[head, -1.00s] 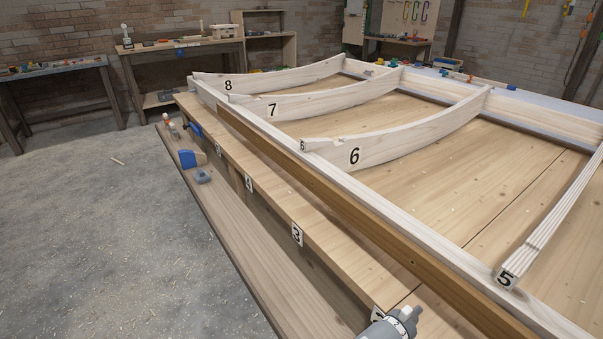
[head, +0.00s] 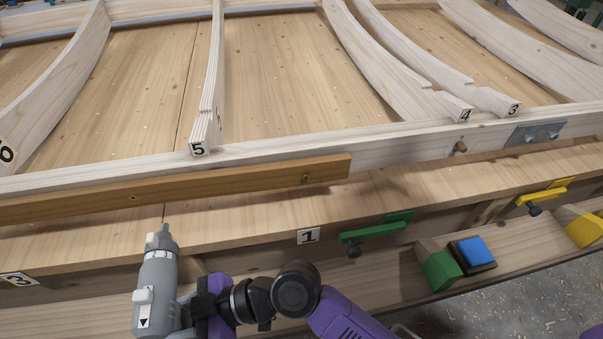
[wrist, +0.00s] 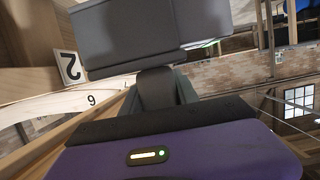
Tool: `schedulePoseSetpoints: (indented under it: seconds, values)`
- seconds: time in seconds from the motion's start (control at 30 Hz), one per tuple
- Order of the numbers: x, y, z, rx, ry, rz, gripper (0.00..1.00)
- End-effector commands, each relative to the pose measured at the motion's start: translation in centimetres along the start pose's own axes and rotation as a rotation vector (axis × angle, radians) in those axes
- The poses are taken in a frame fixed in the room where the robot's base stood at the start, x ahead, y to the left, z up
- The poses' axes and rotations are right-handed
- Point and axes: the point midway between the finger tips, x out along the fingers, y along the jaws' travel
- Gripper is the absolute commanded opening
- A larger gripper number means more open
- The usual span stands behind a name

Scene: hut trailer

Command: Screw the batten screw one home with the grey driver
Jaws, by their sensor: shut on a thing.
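The grey driver (head: 157,270) is held upright at the lower left of the head view, its tip pointing up toward the brown batten (head: 235,182). My gripper (head: 195,305) is shut on it from the right; its fingertips are largely hidden. In the wrist view the driver's grey body (wrist: 150,35) fills the top, against my gripper (wrist: 160,85). The batten lies along the white frame rail. It shows a small dark spot near its right end (head: 306,178) and another above the driver (head: 133,197); I cannot tell whether these are screws or holes. The driver tip appears apart from the batten.
Numbered curved ribs stand on the frame, such as rib 5 (head: 205,120). A green clamp (head: 375,231) and a yellow clamp (head: 540,195) sit on the bench edge. Green and blue blocks (head: 477,252) lie on the lower ledge. A peg (head: 460,147) protrudes from the rail.

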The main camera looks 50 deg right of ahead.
Motion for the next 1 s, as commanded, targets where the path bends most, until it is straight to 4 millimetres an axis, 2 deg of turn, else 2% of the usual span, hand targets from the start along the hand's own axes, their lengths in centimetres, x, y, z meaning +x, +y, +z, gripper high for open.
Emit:
schedulePoseSetpoints:
  seconds: [0.83,1.0]
  values:
    - [-0.03,0.04,-0.30,-0.002,0.005,0.001,0.00]
    - [-0.23,0.11,-0.94,-0.002,0.005,0.002,0.00]
